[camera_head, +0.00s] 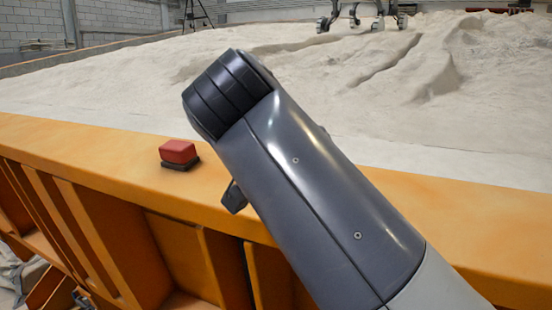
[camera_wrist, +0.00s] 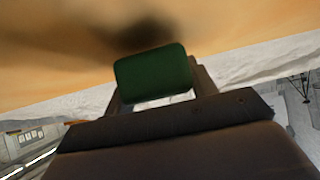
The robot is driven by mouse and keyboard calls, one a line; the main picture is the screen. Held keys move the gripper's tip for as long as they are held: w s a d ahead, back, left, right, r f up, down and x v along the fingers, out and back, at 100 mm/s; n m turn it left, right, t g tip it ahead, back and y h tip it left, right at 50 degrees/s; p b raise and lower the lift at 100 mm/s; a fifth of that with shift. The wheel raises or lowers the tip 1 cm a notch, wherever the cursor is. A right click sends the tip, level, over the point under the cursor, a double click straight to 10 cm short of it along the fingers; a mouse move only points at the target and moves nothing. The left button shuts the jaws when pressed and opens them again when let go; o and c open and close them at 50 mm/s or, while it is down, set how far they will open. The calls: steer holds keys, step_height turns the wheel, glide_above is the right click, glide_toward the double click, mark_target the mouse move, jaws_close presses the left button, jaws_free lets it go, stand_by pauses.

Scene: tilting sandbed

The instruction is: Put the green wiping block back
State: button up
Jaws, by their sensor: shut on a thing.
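The green wiping block (camera_wrist: 153,75) is in the wrist view, held between the two dark fingers of my gripper (camera_wrist: 157,84). My gripper is shut on it. The block's broad green face is toward the camera. Behind it is the orange ledge (camera_wrist: 50,70), with a dark shadow just beyond the block. I cannot tell whether the block touches the ledge. In the head view the green block is not visible, and my arm covers the middle of the picture.
A red block on a dark base (camera_head: 178,152) sits on the orange ledge (camera_head: 75,140), left of my arm. The ledge is bare further left. Pale sand (camera_head: 120,85) lies behind it, with wheeled legs (camera_head: 360,18) standing far back.

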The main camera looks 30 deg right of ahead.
steer(key=shift+f, duration=0.2)
steer(key=shift+f, duration=0.15)
steer(key=o, duration=1)
steer(key=shift+o, duration=0.2)
steer(key=shift+r, duration=0.4)
steer(key=v, duration=1.2)
